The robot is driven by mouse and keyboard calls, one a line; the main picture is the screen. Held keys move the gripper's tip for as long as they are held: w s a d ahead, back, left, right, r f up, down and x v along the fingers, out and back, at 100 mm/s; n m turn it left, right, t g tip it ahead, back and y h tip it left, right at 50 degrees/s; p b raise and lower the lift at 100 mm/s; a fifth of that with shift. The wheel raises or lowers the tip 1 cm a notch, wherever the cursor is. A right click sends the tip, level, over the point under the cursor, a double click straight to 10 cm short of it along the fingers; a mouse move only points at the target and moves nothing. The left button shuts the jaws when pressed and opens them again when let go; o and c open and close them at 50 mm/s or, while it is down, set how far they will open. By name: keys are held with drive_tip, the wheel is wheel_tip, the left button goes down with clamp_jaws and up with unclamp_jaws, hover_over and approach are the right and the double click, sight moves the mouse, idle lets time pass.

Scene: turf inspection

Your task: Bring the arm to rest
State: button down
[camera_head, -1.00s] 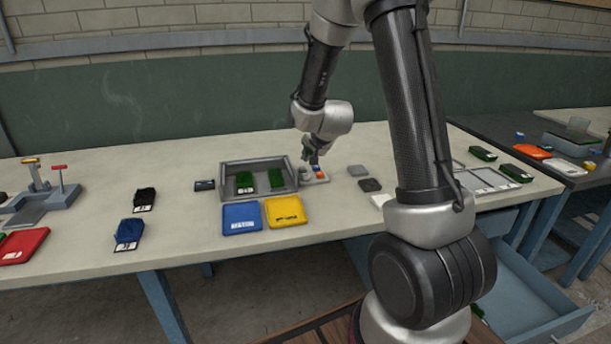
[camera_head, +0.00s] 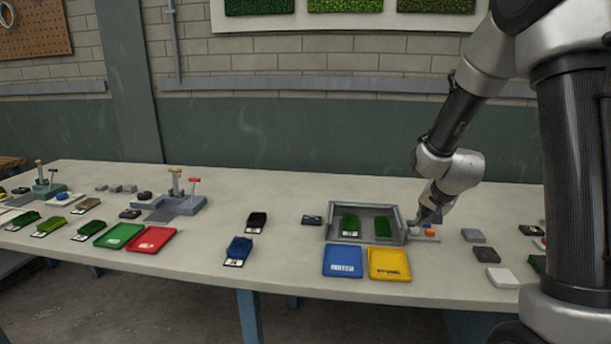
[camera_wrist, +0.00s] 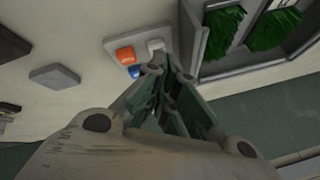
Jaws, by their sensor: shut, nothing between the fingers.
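My gripper (camera_head: 416,222) is at the end of my arm, low over the bench beside the right wall of the grey tray. In the wrist view my gripper (camera_wrist: 170,68) has its fingers together with nothing between them. Its tips are close to a small grey panel (camera_head: 428,238) with an orange button (camera_wrist: 125,55), a blue button (camera_wrist: 133,72) and a white button (camera_wrist: 156,45). I cannot tell whether the tips touch the white button. My arm reaches down from the upper right of the head view.
The grey tray (camera_head: 331,236) holds two green turf samples. A blue tray (camera_head: 342,262) and a yellow tray (camera_head: 389,264) lie in front of it. Grey blocks (camera_head: 473,236) lie to the right. Green and red trays (camera_head: 152,240) lie left. The bench between has free room.

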drive_tip(key=s+g, duration=0.1)
drive_tip(key=s, duration=0.1)
drive_tip(key=s+a+n+g, duration=0.1)
drive_tip(key=s, duration=0.2)
drive_tip(key=s+n, duration=0.1)
drive_tip(key=s, duration=0.1)
drive_tip(key=shift+s+a+f+g+y, duration=0.15)
drive_tip(key=shift+s+f+g+y, duration=0.15)
drive_tip(key=shift+g, duration=0.1)
drive_tip(key=s+r+n, duration=0.3)
drive_tip(key=s+r, duration=0.6)
drive_tip(key=s, duration=0.3)
drive_tip(key=s+r+n, duration=0.3)
drive_tip(key=s+r, duration=0.5)
drive_tip(key=s, duration=0.4)
drive_tip(key=shift+s+a+r, duration=0.15)
drive_tip(key=shift+s+r, duration=0.2)
drive_tip(key=shift+s, duration=0.05)
